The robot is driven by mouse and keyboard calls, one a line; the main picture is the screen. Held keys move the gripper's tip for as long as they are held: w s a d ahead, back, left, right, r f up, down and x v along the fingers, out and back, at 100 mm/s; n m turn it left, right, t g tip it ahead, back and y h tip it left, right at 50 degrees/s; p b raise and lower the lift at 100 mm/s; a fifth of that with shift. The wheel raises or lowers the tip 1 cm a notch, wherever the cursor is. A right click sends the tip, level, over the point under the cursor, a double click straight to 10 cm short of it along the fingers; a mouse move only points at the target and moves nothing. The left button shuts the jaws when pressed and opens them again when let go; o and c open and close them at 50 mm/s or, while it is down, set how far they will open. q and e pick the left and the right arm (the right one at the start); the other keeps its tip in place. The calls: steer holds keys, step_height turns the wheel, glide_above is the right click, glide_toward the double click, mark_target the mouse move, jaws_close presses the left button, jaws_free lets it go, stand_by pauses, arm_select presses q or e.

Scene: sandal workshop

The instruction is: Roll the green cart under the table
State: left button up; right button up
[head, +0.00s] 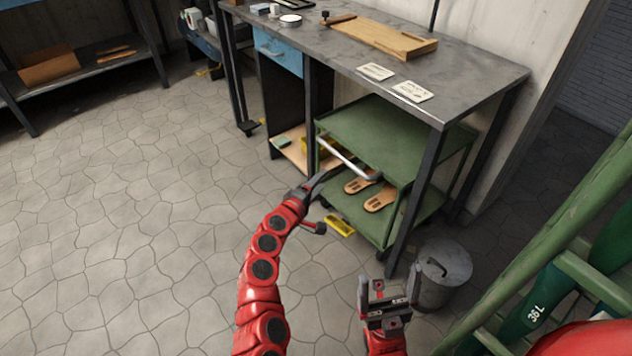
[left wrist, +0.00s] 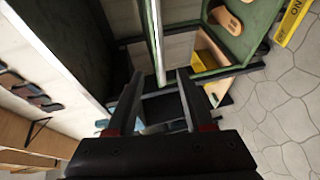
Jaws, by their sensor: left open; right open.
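The green cart (head: 375,135) stands under the right part of the metal table (head: 470,83), between the drawer unit and the table's front right leg. Its pale handle bar (head: 348,160) faces me. A pair of tan sandals (head: 380,197) lies on its lower shelf. My left gripper (head: 316,184) is open close to the handle's left side. In the left wrist view the handle bar (left wrist: 155,40) runs between the two open fingers (left wrist: 160,78); I cannot tell whether they touch it. My right gripper (head: 385,298) is open and empty, low in front of the cart, left of a metal bin.
The metal bin (head: 430,285) stands by the table's front right leg. A green ladder-like frame (head: 560,240) fills the right side. A blue drawer (head: 278,50) hangs at the table's left. A yellow label (head: 339,225) shows near the cart's base. The stone floor at left is clear.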

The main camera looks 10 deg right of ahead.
arm_select(q)
steer(key=shift+v, duration=0.85)
